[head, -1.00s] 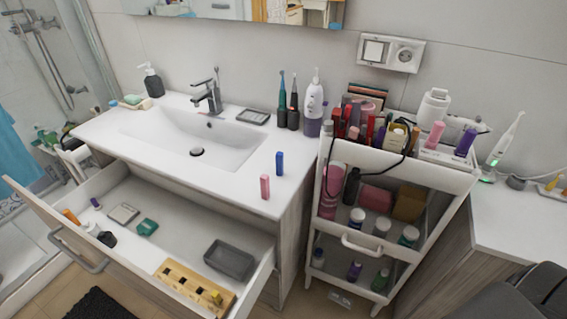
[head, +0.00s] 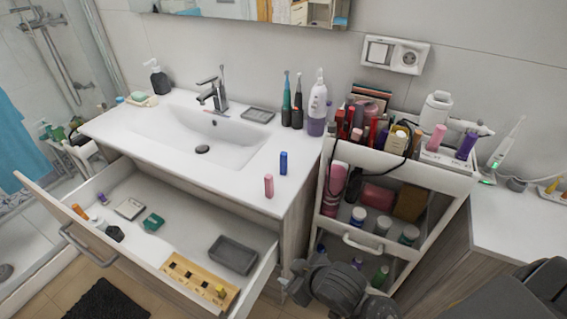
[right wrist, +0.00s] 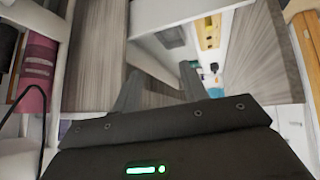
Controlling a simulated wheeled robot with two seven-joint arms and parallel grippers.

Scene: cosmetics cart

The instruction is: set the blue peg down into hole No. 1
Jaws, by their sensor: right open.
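The hole numbers are too small to read. My right gripper (head: 288,287) is low in front of the cabinet's right side, right of the drawer and well below the blue peg. In the right wrist view its fingers (right wrist: 160,88) are apart with nothing between them; the wooden block (right wrist: 208,32) shows beyond. My left gripper is not in view.
The drawer (head: 255,278) also holds a dark grey tray (head: 233,255) and several small items. A crowded white cart (head: 440,180) stands to the right, close to my right arm.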

